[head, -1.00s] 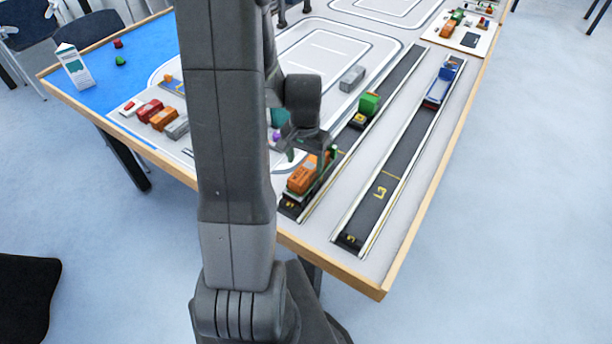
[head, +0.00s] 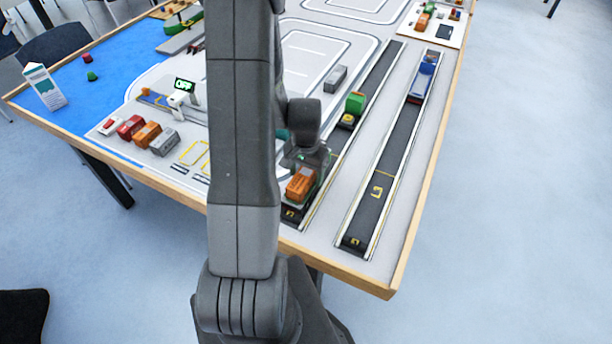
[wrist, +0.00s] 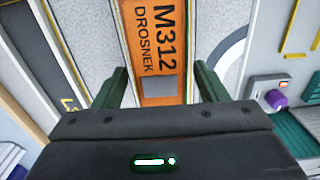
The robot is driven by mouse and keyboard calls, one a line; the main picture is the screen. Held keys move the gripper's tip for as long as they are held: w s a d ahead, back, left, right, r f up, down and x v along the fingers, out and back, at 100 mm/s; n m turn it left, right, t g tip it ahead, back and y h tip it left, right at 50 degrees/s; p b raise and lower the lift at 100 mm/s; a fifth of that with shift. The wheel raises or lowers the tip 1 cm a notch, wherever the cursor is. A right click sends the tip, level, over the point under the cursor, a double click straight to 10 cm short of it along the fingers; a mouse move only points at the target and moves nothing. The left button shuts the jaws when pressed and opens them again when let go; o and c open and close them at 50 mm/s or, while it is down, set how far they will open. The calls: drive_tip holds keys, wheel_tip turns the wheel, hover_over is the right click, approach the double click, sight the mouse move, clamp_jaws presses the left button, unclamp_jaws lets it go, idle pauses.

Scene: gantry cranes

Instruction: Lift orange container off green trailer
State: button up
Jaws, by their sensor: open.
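The orange container (head: 300,186) is at the near end of the left dark lane in the head view. In the wrist view the orange container (wrist: 160,40) shows its top, lettered "M312 DROSNEK". My gripper (head: 309,158) is just above and around its far part in the head view. In the wrist view my gripper (wrist: 160,80) is open, with one green finger on each side of the container and gaps beside it. I cannot tell the exact height of the fingers.
A green block (head: 355,103) stands farther up the same lane. A blue vehicle (head: 423,78) is on the right lane, whose near part is clear. Red, orange and grey containers (head: 146,134) stand at left. A purple knob (wrist: 275,99) is right of my gripper.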

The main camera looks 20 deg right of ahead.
drive_tip(key=c, duration=1.2)
drive_tip(key=shift+o, duration=0.2)
